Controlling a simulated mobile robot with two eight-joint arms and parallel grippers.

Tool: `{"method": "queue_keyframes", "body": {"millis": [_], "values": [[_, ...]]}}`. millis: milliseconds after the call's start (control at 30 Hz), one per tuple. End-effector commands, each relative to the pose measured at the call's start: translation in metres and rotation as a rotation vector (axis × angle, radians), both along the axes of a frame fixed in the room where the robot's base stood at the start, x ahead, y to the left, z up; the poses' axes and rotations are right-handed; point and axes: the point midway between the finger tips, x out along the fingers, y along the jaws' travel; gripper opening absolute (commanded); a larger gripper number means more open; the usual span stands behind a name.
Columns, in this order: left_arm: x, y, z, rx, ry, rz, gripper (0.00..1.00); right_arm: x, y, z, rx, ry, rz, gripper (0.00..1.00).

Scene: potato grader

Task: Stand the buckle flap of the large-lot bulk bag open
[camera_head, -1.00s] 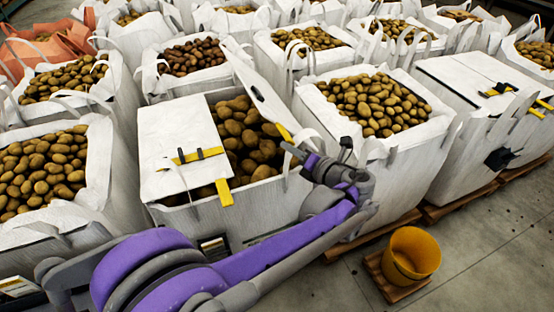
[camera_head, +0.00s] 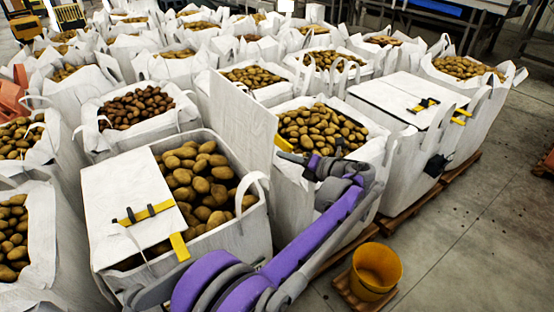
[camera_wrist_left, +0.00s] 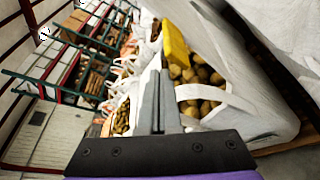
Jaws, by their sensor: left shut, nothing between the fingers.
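The white bulk bag (camera_head: 225,243) in the front holds potatoes. One of its flaps (camera_head: 240,115) stands up at the far right side of the opening, with a yellow strip (camera_head: 283,143) on its edge. The other flap (camera_head: 125,195) lies flat over the left part, with yellow straps and black buckle pieces (camera_head: 145,213) on it. My left gripper (camera_head: 287,156) is shut and empty beside the standing flap's yellow strip. In the left wrist view the shut fingers (camera_wrist_left: 160,100) are close to a yellow strip (camera_wrist_left: 174,45); contact cannot be told. My right gripper is not in view.
Open potato bags crowd behind and beside. A closed bag (camera_head: 400,100) with yellow straps stands at the right. A yellow bucket (camera_head: 376,270) stands on a small wooden base at the front right. The concrete floor (camera_head: 470,230) at the right is clear.

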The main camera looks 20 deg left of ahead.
Motion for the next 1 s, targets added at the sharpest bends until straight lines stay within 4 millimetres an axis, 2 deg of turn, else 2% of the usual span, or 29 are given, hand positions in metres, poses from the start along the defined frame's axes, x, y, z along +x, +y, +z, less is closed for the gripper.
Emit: {"method": "queue_keyframes", "body": {"millis": [233, 767, 1000], "values": [[0.007, -0.006, -0.001, 0.000, 0.000, 0.000, 0.00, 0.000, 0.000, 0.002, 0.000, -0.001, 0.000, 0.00], [0.008, -0.007, -0.001, 0.000, 0.000, 0.000, 0.00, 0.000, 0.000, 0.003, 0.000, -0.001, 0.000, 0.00], [0.004, 0.006, 0.003, 0.000, 0.001, 0.002, 0.00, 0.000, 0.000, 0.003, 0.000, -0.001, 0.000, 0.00]]}}
